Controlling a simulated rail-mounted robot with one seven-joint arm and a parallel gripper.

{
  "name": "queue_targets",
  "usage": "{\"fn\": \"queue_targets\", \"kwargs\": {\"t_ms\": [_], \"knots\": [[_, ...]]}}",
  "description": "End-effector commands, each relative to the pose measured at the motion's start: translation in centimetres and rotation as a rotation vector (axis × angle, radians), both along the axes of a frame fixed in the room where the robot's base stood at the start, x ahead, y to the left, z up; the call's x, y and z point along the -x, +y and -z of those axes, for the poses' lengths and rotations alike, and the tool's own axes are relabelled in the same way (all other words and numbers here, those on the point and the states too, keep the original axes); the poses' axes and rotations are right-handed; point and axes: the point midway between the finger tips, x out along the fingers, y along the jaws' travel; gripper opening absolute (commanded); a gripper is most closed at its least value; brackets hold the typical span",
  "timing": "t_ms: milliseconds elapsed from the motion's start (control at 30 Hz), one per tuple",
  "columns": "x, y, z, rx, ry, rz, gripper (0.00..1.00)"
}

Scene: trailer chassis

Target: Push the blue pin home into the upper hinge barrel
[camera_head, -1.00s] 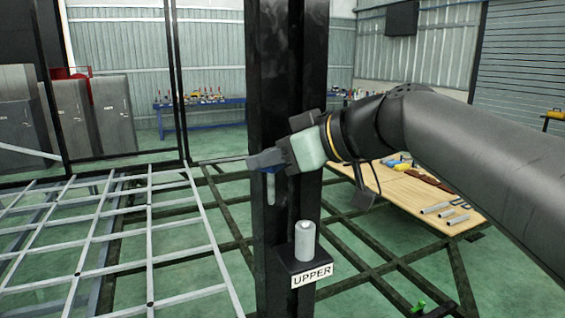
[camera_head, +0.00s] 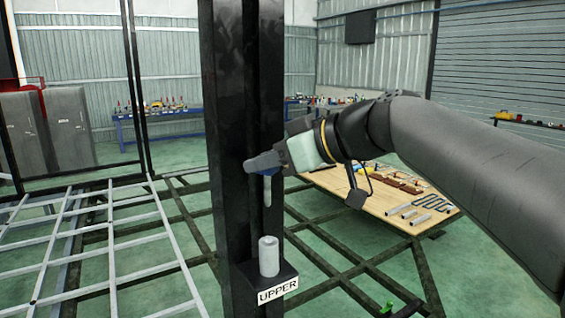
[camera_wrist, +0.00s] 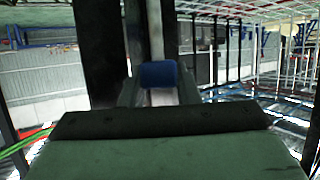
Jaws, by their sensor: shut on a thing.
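The upper hinge barrel (camera_head: 268,257) is a light grey upright cylinder on a black bracket labelled "UPPER" (camera_head: 277,291), fixed to a dark post. My gripper (camera_head: 262,164) is shut on the blue pin and holds it above the barrel, clearly apart from it. The pin's pale shank (camera_head: 267,193) hangs roughly upright below the fingers, and in the picture it lines up with the barrel's top. The pin's blue head (camera_wrist: 158,75) shows between the fingers in the wrist view. The barrel is not discernible in the wrist view.
The dark vertical post (camera_head: 228,130) stands close behind the gripper and barrel. A wooden table (camera_head: 385,195) with metal parts is at the right. Grey lattice framing (camera_head: 100,245) lies at the left. The space between pin and barrel looks clear.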

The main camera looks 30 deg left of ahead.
Motion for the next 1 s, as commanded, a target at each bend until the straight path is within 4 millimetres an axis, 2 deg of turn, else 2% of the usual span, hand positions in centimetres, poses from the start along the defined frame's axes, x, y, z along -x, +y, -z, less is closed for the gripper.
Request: {"fn": "queue_targets", "kwargs": {"t_ms": [600, 1000], "knots": [[0.0, 0.0, 5.4, -0.001, 0.001, 0.001, 0.05], [0.0, 0.0, 5.8, -0.001, 0.0, 0.0, 0.05]]}}
